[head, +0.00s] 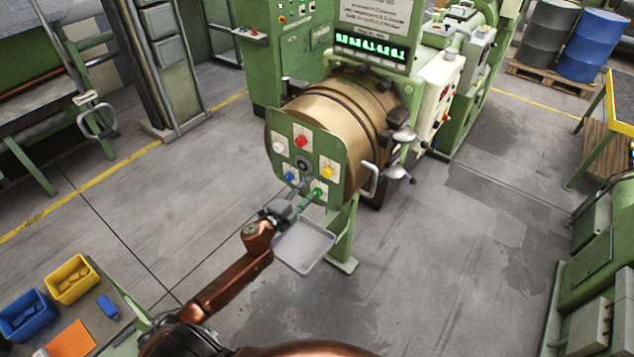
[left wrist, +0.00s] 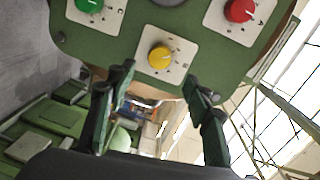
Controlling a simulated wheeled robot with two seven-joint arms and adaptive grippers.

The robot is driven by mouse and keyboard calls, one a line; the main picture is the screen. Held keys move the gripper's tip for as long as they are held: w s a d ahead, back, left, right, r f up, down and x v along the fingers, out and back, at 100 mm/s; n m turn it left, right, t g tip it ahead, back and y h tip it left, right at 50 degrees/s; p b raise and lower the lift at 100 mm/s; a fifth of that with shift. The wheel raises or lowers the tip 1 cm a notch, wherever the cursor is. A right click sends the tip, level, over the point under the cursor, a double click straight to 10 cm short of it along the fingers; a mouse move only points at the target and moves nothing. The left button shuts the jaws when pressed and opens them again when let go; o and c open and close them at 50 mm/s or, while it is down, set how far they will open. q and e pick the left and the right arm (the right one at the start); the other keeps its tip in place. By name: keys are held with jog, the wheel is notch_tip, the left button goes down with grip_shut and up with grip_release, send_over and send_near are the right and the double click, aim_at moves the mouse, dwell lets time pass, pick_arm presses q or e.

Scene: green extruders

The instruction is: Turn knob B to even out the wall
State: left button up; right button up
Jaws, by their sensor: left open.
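The green die plate (head: 283,155) on the extruder barrel carries several coloured knobs around a dark centre opening. The yellow knob (head: 327,171) is at its right. In the left wrist view the yellow knob (left wrist: 160,57) sits on a white square whose small letter looks like B. The red knob (head: 301,141) is at the top; its square reads A in the left wrist view (left wrist: 239,10). The green knob (head: 317,193) is lower right. My left gripper (head: 304,189) is open and empty before the plate's lower part. In the left wrist view its fingertips (left wrist: 160,78) straddle the yellow knob's line, apart from it. My right gripper is not in view.
A pale tray (head: 304,247) lies under the plate. A green-lit display (head: 370,48) stands above the barrel, and levers (head: 398,172) stick out at its right. Yellow (head: 71,279) and blue bins (head: 26,315) are at lower left.

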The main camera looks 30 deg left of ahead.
pick_arm(q)
jog(key=shift+s+a+r, duration=0.1)
jog(key=shift+s+r, duration=0.05)
jog(key=shift+s, duration=1.3)
